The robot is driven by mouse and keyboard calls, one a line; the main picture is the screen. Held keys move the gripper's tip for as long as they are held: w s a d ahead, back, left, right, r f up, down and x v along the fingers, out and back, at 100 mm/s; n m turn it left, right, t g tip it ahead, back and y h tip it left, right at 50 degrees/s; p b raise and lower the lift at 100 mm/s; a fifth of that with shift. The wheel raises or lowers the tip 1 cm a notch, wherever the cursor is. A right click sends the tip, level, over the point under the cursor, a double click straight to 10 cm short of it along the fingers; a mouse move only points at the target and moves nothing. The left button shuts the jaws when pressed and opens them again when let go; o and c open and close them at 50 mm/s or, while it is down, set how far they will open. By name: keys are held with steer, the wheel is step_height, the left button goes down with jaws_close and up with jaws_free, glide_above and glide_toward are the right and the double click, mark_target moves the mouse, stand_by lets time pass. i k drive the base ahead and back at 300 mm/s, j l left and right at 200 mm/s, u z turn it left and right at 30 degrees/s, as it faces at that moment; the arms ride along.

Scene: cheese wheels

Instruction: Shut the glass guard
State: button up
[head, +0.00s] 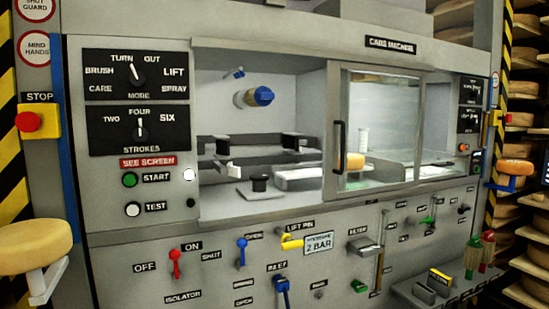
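The glass guard (388,110) is a grey-framed clear pane on the front of the machine, right of centre in the head view. It covers the right part of the machine's opening. Its dark upright handle (339,148) is on the left side of the frame. The left part of the opening (280,105) is uncovered, with a blue-ended roller (262,97) and dark fittings inside. My gripper is not in view.
Left of the opening is a control panel with dials and a green start button (130,180). Levers, including a red isolator (175,262), stick out below.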

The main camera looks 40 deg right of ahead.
mark_target(332, 121)
steer(key=z, duration=1.8)
steer(key=i+l+z, duration=0.2)
steer(key=z, duration=0.15)
steer(key=i+l+z, duration=0.1)
steer(key=i+z, duration=0.25)
steer(key=i+l+z, duration=0.1)
steer(key=z, duration=0.25)
steer(key=i, duration=0.05)
